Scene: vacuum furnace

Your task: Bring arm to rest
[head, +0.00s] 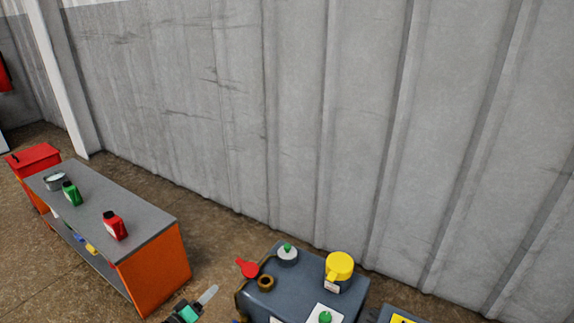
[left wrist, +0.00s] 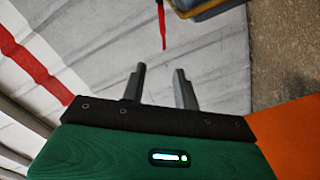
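My left gripper (head: 208,296) is at the bottom edge of the head view, between the orange workbench (head: 160,268) and the blue-grey machine (head: 290,292). Only its green and dark body and a pale finger show there. In the left wrist view my left gripper (left wrist: 160,70) has its two dark fingers apart, with nothing between them. It looks empty. My right gripper is in neither view.
The machine carries a red handle (head: 247,267), a yellow part (head: 339,266) and green-topped fittings. The workbench holds a red bottle (head: 114,225), a green bottle (head: 71,193) and a round tin (head: 55,181). A grey corrugated wall (head: 230,100) stands behind. Brown floor lies between bench and machine.

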